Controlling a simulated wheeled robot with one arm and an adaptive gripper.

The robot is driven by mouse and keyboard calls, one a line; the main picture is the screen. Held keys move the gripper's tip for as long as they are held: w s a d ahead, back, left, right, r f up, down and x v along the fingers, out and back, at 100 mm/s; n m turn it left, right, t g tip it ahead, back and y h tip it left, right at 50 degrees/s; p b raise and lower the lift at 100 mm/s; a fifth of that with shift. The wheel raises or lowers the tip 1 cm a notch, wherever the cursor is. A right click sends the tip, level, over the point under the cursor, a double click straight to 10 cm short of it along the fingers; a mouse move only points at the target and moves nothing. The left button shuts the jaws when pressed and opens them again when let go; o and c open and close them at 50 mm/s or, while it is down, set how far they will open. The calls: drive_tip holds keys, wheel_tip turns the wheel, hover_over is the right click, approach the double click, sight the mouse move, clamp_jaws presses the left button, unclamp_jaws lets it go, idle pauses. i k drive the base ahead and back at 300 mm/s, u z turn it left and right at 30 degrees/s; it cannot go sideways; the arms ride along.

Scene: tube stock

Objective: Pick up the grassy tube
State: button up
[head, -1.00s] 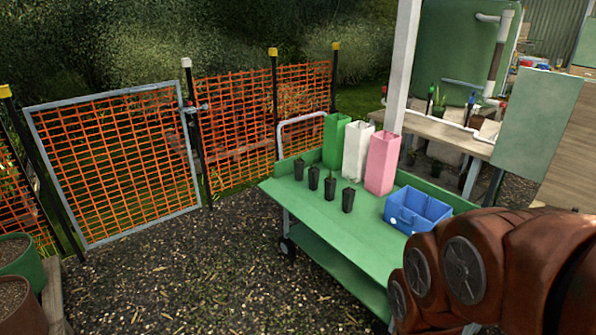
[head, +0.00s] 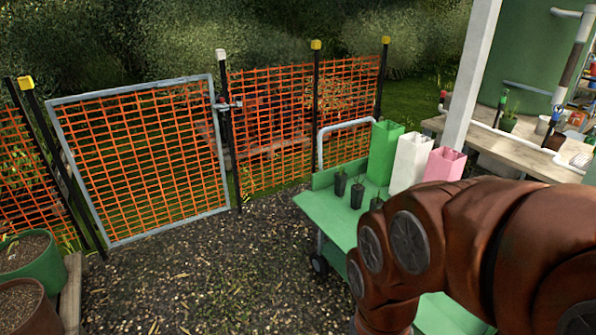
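Small black tubes stand on the green trolley (head: 322,207): one at the left (head: 340,185), a second tube (head: 357,195) beside it, and a third tube (head: 376,203) close to my arm. Thin plant growth shows above them, too small to tell which one is grassy. Any further tube is hidden behind my arm. My brown arm covers the lower right of the head view and blocks much of the trolley. My gripper is not in view.
A green sleeve (head: 383,152), white sleeve (head: 410,163) and pink sleeve (head: 444,165) stand at the trolley's back. A white post (head: 470,75) rises behind. An orange mesh gate (head: 150,160) stands left. Gravel (head: 220,275) is open in front. Pots (head: 35,265) sit at lower left.

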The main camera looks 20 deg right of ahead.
sight(340, 177)
drive_tip(key=u, duration=0.2)
drive_tip(key=i, duration=1.75)
drive_tip(key=z, duration=0.3)
drive_tip(key=i, duration=1.05)
drive_tip(key=z, duration=0.3)
